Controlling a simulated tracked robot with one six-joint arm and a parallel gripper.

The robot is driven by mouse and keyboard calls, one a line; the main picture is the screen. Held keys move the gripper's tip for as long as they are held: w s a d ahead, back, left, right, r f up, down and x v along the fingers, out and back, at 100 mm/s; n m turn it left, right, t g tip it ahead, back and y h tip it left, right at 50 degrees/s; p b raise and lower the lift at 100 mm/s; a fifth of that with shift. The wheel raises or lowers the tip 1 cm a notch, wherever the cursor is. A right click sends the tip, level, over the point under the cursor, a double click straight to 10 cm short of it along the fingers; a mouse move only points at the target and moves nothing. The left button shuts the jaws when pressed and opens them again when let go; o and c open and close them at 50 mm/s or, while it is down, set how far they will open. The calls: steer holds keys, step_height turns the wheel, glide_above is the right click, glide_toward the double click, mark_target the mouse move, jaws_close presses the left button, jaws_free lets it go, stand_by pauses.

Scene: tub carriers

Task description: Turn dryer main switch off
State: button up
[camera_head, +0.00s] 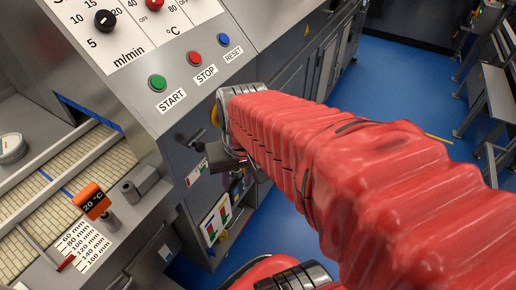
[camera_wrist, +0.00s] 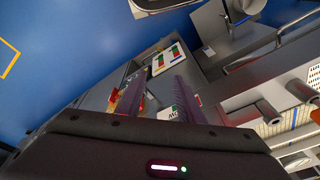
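A small red-and-yellow part, which looks like the main switch (camera_wrist: 114,98), shows in the wrist view on the grey cabinet front, just left of my left finger and partly hidden by it. In the head view a curved yellow edge (camera_head: 215,115) shows beside my wrist; I cannot tell whether it is the same part. My gripper (camera_wrist: 160,78) has its two fingers apart with nothing held between them. A white label with green (camera_wrist: 167,113) shows between the fingers. In the head view my red-sleeved arm hides most of the gripper.
The control panel carries green START (camera_head: 157,83), red STOP (camera_head: 194,58) and blue RESET (camera_head: 223,39) buttons above my wrist. Blue floor (camera_head: 385,75) is open at right.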

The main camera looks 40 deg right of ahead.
steer(key=s+d+f+m+t+y, duration=0.1)
steer(key=d+f+m+y, duration=0.45)
steer(key=f+m, duration=0.35)
steer(key=s+d+f+m+t+y, duration=0.1)
steer(key=s+d+f+m+y, duration=0.1)
steer(key=d+f+m+y, duration=0.6)
steer(key=w+d+f+m+t+h, duration=0.2)
steer(key=d+m+t+h, duration=0.1)
steer(key=d+m+t, duration=0.2)
steer(key=w+d+f+m+t+h, duration=0.2)
steer(key=d+m+t+h, duration=0.2)
steer(key=d+t, duration=0.3)
steer(key=shift+w+d+f+m+t, duration=0.25)
steer(key=shift+d+m+t, duration=0.15)
steer(key=shift+d+m, duration=0.55)
steer(key=shift+d+n, duration=0.1)
steer(key=shift+n, duration=0.15)
steer(key=x, duration=1.4)
steer(key=shift+d, duration=0.1)
steer(key=shift+c, duration=0.2)
jaws_close()
